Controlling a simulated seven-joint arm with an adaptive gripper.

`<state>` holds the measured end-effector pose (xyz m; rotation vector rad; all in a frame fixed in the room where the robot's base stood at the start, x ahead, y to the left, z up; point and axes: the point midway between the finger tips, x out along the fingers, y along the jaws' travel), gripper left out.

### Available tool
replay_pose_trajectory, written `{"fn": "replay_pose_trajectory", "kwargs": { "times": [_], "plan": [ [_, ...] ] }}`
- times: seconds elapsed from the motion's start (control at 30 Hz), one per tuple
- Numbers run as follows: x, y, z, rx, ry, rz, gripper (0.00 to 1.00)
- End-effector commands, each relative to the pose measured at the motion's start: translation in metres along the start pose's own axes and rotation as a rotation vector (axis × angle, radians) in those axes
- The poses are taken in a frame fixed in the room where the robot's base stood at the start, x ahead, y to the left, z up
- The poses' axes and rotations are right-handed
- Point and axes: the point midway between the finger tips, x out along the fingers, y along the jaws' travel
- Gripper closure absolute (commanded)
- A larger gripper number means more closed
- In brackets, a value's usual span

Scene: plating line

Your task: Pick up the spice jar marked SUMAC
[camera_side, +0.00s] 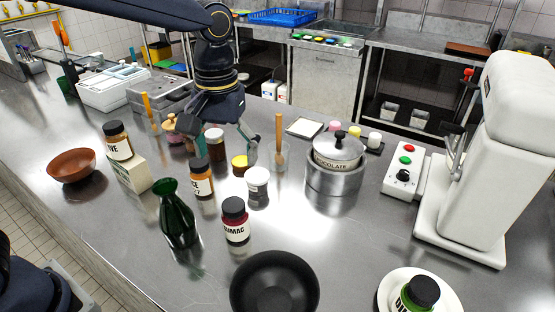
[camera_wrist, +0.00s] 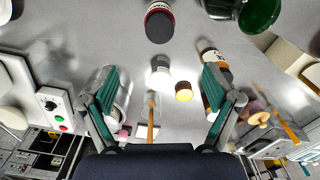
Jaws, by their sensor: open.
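The SUMAC jar (camera_side: 236,222) has a black lid, dark red contents and a white label facing the side camera. It stands upright on the steel counter, just behind a black bowl. In the wrist view the jar (camera_wrist: 159,24) is at the top centre, beyond the fingertips. My gripper (camera_side: 220,145) is open and stands farther back over the counter, behind the jar and apart from it. In the wrist view its two green-padded fingers (camera_wrist: 160,82) are spread wide, with nothing gripped between them.
A green bottle (camera_side: 178,218) stands left of the SUMAC jar, and the black bowl (camera_side: 240,292) is in front. A white-lidded jar (camera_side: 258,186), an orange labelled jar (camera_side: 201,181) and a small yellow-lidded jar (camera_side: 239,164) stand between it and my gripper. A steel pot (camera_side: 335,181) is at right.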

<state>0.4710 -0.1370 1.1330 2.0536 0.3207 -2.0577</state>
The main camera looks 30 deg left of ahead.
Motion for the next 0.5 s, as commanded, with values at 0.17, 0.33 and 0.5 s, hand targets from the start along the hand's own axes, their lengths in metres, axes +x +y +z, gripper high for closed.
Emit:
{"fn": "replay_pose_trajectory", "kwargs": {
  "times": [0.17, 0.33, 0.5],
  "plan": [
    [0.035, 0.000, 0.002, 0.004, -0.004, -0.003, 0.11],
    [0.075, 0.000, 0.002, 0.004, -0.004, -0.003, 0.11],
    [0.103, 0.000, 0.001, 0.004, -0.001, -0.001, 0.11]
  ]
}}
